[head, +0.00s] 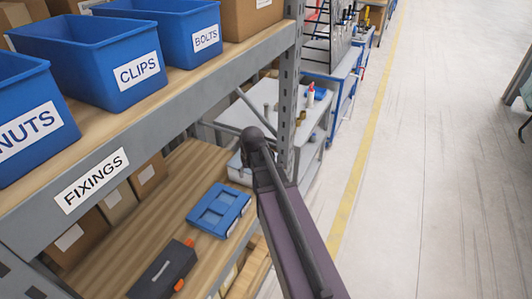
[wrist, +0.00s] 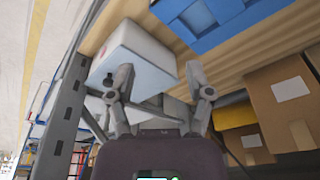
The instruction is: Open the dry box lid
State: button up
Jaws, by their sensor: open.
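My gripper (wrist: 159,74) is open, with its two fingers apart in the wrist view and nothing held between them. A white box (wrist: 137,50) with a pale blue face is just beyond the fingers; I cannot tell whether they touch it. In the head view a pale box (head: 238,168) is partly hidden behind my arm. A dark grey case (head: 163,270) with orange latches lies shut on the lower wooden shelf. A blue case (head: 220,210) lies behind it, also in the wrist view (wrist: 215,18). No label shows which one is the dry box. The head view does not show my fingers.
The upper shelf carries blue bins of nuts, clips (head: 125,65) and bolts. Cardboard boxes (head: 118,203) stand at the back of the lower shelf (head: 185,165). A grey upright (head: 289,90) stands close to my arm. The floor (head: 430,180) on the right is clear.

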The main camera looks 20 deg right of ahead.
jog(key=w+d+r+t+p, duration=0.2)
jog(key=w+d+r, duration=0.2)
jog(key=w+d, duration=0.4)
jog(key=d, duration=0.3)
jog(key=shift+d+r+m+h+p, duration=0.25)
jog(key=shift+d+m+h+p, duration=0.05)
jog(key=shift+d+m, duration=0.1)
jog(key=shift+w+f, duration=0.1)
jog(key=shift+f, duration=0.05)
jog(key=b+x, duration=1.2)
jog(key=x, duration=0.1)
jog(key=shift+w+f+b, duration=0.15)
jog(key=shift+f+b, duration=0.1)
jog(key=shift+b, duration=0.15)
jog(key=shift+c, duration=0.2)
